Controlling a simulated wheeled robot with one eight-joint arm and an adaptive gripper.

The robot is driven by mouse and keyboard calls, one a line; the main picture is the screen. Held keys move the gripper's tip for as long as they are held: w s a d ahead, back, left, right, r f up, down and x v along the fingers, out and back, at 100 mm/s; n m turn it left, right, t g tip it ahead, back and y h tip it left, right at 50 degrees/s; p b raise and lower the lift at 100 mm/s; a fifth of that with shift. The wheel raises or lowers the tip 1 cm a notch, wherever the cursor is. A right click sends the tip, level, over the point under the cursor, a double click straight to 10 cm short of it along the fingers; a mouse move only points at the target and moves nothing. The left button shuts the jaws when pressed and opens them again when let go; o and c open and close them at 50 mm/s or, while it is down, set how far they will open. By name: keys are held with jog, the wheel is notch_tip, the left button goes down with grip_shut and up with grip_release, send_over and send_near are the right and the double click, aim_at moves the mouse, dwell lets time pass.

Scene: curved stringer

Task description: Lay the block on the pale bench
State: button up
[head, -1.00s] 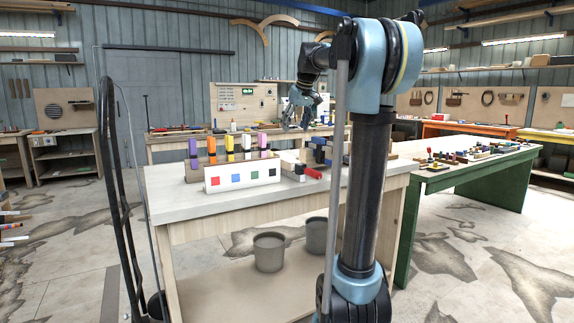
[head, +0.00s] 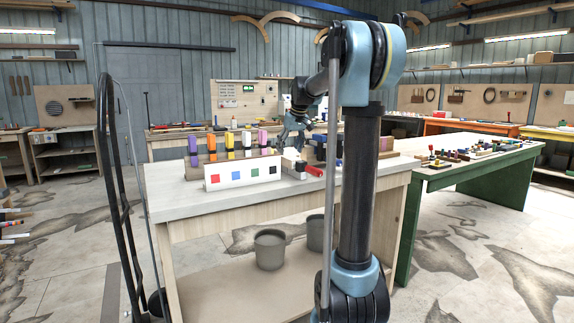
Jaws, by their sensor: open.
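The pale bench (head: 170,206) stands in front of me with a light grey top and wooden legs. Several upright blocks, among them a purple block (head: 192,145), an orange block (head: 211,142) and a yellow block (head: 229,140), stand in a wooden rack on it. Which block the task means, I cannot tell. My gripper (head: 291,143) is open, pointing down over the bench just right of the rack. Its fingertips are small and partly blurred against the things behind.
A red-ended piece (head: 314,171) lies right of the card, with dark blocks behind my arm. Grey buckets (head: 270,250) sit on the lower shelf. A green bench (head: 480,165) with small items stands at right. The bench top's front left is clear.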

aim_at(288, 156)
jog(key=shift+x, duration=2.65)
jog(key=c, duration=1.3)
jog(key=shift+c, duration=0.2)
